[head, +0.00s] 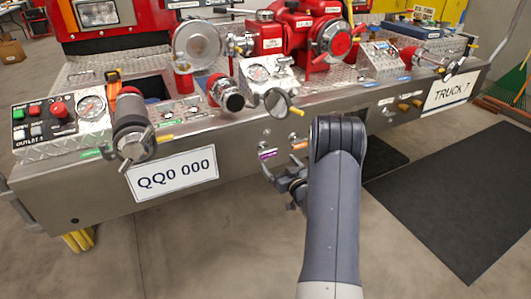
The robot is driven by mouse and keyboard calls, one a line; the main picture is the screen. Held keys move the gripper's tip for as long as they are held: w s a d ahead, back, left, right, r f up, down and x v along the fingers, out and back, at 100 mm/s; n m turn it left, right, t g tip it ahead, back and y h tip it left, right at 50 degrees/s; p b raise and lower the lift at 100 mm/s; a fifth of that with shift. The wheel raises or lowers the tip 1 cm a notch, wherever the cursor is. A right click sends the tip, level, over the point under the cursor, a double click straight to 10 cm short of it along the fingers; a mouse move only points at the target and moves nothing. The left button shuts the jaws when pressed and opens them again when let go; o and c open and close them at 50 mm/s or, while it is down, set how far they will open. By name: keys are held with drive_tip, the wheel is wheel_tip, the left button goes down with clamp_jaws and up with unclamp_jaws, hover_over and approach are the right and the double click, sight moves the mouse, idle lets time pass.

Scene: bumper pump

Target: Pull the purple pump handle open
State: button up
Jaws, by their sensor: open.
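A small purple tag (267,155) marks the front face of the steel bumper (225,148). A small round metal knob sits just above the tag, and I cannot tell whether it is the pump handle or whether it is pulled out. My gripper (272,172) is just below and in front of the purple tag, open, with nothing seen between its fingers. It appears close to the bumper face, but I cannot tell whether it touches anything. My arm's links hide part of the bumper to the right of the gripper.
An orange tag (300,145) with a similar knob lies just right of the purple one. A round-ended lever (278,102) sticks out above. Hose fittings (132,130) and a red pump (300,35) stand on the bumper. Black mats (440,195) lie right; the concrete floor in front is clear.

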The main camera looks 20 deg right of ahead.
sight(269, 152)
drive_tip(key=w+b, duration=0.1)
drive_tip(key=w, duration=0.8)
drive_tip(key=shift+w+a, duration=0.2)
drive_tip(key=shift+c, duration=0.4)
